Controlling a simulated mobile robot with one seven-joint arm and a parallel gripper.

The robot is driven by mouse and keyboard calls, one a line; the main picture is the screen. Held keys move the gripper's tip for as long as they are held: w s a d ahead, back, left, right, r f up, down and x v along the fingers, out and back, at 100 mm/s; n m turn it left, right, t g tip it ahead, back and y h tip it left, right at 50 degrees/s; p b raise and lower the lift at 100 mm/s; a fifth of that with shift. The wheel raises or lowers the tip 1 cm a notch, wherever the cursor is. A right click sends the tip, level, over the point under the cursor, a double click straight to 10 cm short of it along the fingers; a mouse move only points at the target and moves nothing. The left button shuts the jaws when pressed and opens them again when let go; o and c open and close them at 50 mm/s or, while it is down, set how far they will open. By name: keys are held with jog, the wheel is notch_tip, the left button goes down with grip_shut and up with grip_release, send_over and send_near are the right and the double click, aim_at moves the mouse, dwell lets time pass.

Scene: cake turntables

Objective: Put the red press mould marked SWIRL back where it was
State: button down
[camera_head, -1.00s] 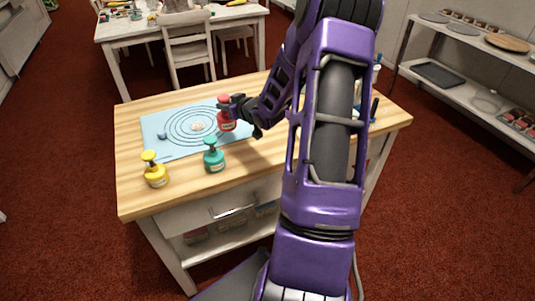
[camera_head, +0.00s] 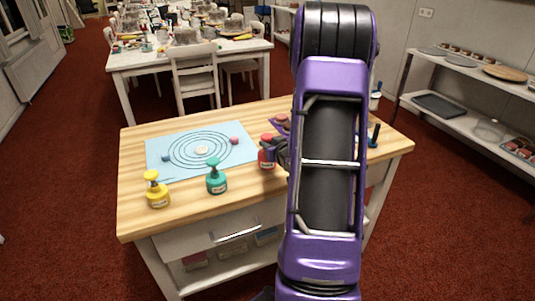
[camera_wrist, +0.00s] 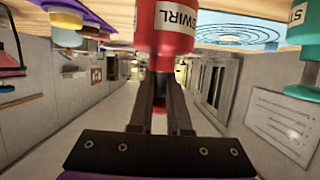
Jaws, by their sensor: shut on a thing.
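The red press mould marked SWIRL (camera_head: 267,157) is upright at the right of the blue mat, beside the teal mould. My gripper (camera_head: 280,150) is shut on it from the right, partly hidden by my arm. In the wrist view the red mould (camera_wrist: 165,28) sits between the fingers (camera_wrist: 160,100), its SWIRL label showing. I cannot tell whether its base touches the wooden top (camera_head: 135,220). The teal mould (camera_head: 216,180) and the yellow mould (camera_head: 157,192) stand in a slanting row to its left.
The blue mat (camera_head: 155,148) with printed rings holds a pink piece (camera_head: 234,140), a blue piece (camera_head: 166,158) and a pale piece (camera_head: 202,150). A purple item (camera_head: 276,125) lies behind the red mould. Bare wood lies between the teal and red moulds.

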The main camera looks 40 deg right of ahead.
jog(key=shift+f, duration=1.35)
jog(key=shift+f+b, duration=0.2)
jog(key=shift+b, duration=0.1)
jog(key=c, duration=0.9)
grip_release()
jog(key=shift+r, duration=0.1)
jog(key=shift+r, duration=0.15)
jog(key=p+v, duration=0.1)
jog(key=v, duration=1.1)
